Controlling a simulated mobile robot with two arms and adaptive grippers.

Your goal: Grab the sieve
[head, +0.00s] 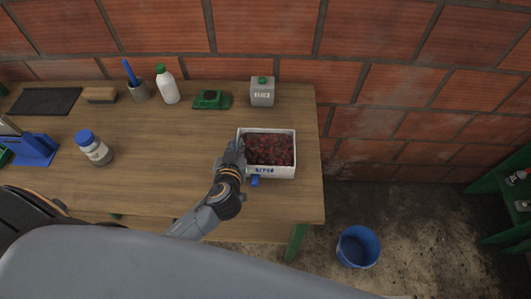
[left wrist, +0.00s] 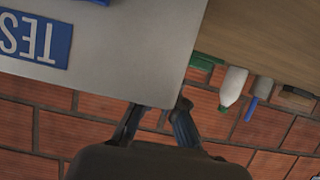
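I cannot make out a sieve in either view. A white box (head: 268,174) full of dark red fruit stands at the right end of the wooden table, with a blue label on its front. In the left wrist view the box (left wrist: 120,65) fills the upper left, its blue label (left wrist: 35,38) upside down. My left gripper (head: 236,150) is at the box's left side. In the left wrist view its fingers (left wrist: 156,112) are apart, beside the box corner; I cannot tell whether they touch it. My right gripper is not in view.
On the wooden table (head: 165,135) stand a blue-lidded jar (head: 95,150), a white bottle (head: 168,88), a brush (head: 100,95), a green device (head: 212,99) and a grey container (head: 262,93). A blue bucket (head: 357,247) stands on the floor. A brick wall rises behind.

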